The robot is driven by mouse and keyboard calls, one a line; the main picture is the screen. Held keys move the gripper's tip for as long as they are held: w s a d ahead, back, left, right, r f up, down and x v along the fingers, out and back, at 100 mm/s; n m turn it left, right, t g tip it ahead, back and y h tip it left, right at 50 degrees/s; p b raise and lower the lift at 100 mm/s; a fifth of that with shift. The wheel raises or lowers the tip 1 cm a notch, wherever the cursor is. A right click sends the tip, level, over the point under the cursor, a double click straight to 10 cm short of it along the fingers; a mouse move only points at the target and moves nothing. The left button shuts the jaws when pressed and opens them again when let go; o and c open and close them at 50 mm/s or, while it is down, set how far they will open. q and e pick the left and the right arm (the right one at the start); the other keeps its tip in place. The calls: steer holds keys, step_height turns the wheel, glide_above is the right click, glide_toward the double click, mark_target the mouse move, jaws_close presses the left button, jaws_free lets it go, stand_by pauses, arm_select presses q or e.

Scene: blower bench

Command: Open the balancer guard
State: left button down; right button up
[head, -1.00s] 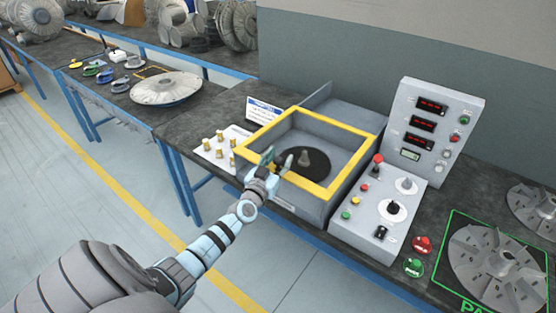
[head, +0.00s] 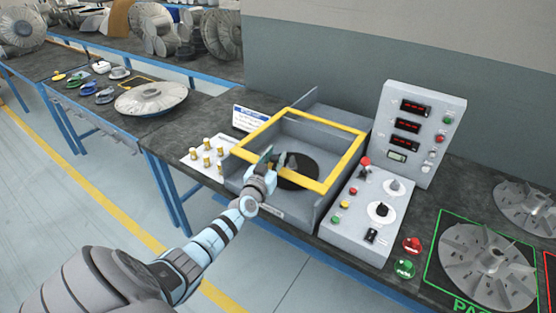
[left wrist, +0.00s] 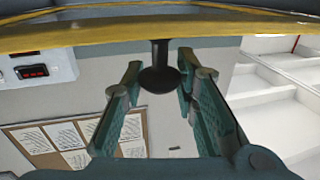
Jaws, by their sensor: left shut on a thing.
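The balancer guard (head: 334,180) is a yellow-edged frame over the grey balancer box (head: 288,217). Its front edge stands slightly above the box rim, and its far edge stays at the back. A dark spindle disc (head: 298,172) shows inside. My left gripper (head: 270,160) is at the guard's front edge. In the left wrist view, the guard's yellow edge (left wrist: 100,36) crosses the top, and a dark knob (left wrist: 160,77) hangs from it between the fingers of my left gripper (left wrist: 160,84), which is shut on it. My right gripper is not in view.
A control panel (head: 356,218) with buttons and dials stands right of the box, with a display unit (head: 415,130) behind. Small brass-coloured pieces (head: 206,154) sit on a white sheet at left. Finned rotors (head: 487,262) lie at the right.

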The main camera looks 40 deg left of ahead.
arm_select(q)
steer(key=c, duration=1.2)
jaws_free()
steer(key=shift+c, duration=0.2)
steer(key=v, duration=1.2)
steer(key=shift+f, duration=0.1)
